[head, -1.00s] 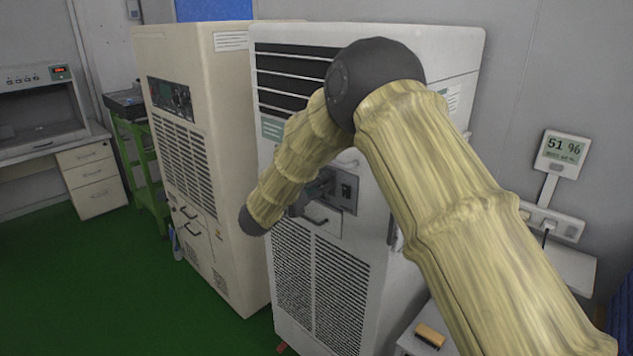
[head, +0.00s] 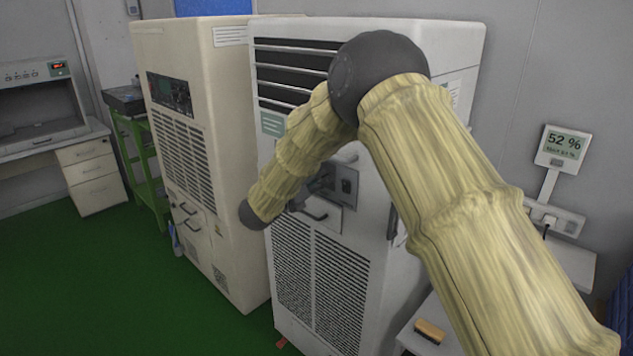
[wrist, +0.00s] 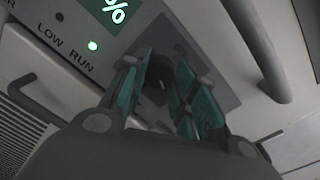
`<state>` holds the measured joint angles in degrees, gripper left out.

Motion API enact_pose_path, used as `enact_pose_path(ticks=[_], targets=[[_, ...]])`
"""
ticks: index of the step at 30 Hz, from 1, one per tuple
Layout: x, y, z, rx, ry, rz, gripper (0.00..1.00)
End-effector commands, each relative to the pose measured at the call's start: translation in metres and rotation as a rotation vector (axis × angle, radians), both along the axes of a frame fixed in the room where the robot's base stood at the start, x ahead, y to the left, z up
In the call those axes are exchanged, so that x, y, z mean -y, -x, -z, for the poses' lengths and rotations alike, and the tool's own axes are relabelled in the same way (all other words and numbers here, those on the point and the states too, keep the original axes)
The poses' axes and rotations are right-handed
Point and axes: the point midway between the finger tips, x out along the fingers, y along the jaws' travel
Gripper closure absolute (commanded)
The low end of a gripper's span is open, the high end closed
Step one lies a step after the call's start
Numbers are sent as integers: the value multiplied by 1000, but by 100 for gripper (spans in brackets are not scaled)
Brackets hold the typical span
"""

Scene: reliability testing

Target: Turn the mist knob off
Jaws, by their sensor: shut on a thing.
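The mist knob (wrist: 158,82) is a dark round knob on the grey panel, seen between my fingers in the wrist view. My gripper (wrist: 160,70) has its teal-padded fingers on both sides of the knob and is shut on it. The marking beside the knob is mostly covered, so its exact setting cannot be read. In the head view my gripper (head: 322,182) is at the small control panel (head: 347,187) on the front of the white cabinet (head: 400,285), partly hidden by my arm. The knob itself cannot be made out there.
A green light (wrist: 92,45) glows by the RUN label, near a green percent display (wrist: 115,8). Bar handles flank the panel, one (wrist: 262,55) close to my fingers. A wall meter (head: 563,148) reads 52 %. A beige cabinet (head: 235,230) stands left; a brush (head: 430,332) lies right.

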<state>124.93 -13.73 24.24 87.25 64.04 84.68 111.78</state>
Motion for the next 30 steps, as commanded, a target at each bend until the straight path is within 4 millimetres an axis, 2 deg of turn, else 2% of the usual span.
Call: enact_pose_path(ticks=[5, 30], targets=[[0, 0, 4, -75, 73, 0, 96], [-1, 0, -1, -629, 628, -1, 96]])
